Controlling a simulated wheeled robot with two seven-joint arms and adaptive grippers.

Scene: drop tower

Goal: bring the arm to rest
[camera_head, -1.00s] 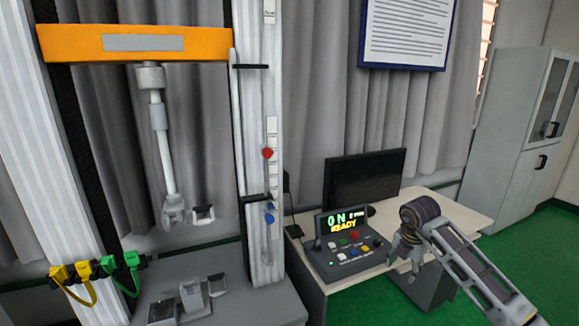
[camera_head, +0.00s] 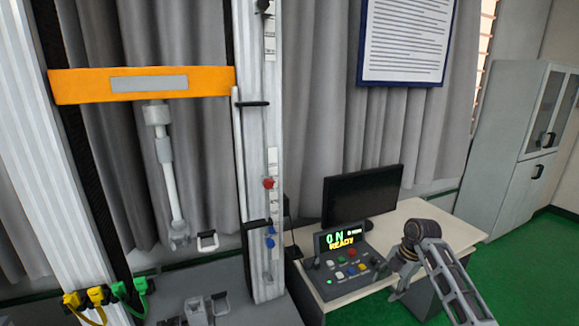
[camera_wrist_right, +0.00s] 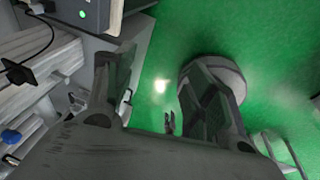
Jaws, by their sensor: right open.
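My right arm reaches in from the lower right in the head view, and its gripper (camera_head: 398,284) hangs low at the front right edge of the desk (camera_head: 452,226). It is to the right of the control console (camera_head: 345,265), apart from it as far as I can see. In the right wrist view the two dark fingers stand wide apart, with green floor and nothing held between the fingertips (camera_wrist_right: 152,72). My left gripper is in neither view.
The drop tower's orange crossbeam (camera_head: 190,84) and grey base (camera_head: 240,303) stand at the left. The console display reads READY. A black monitor (camera_head: 362,195) stands behind it. A grey cabinet (camera_head: 515,150) is at the right. Green floor (camera_head: 530,265) is clear there.

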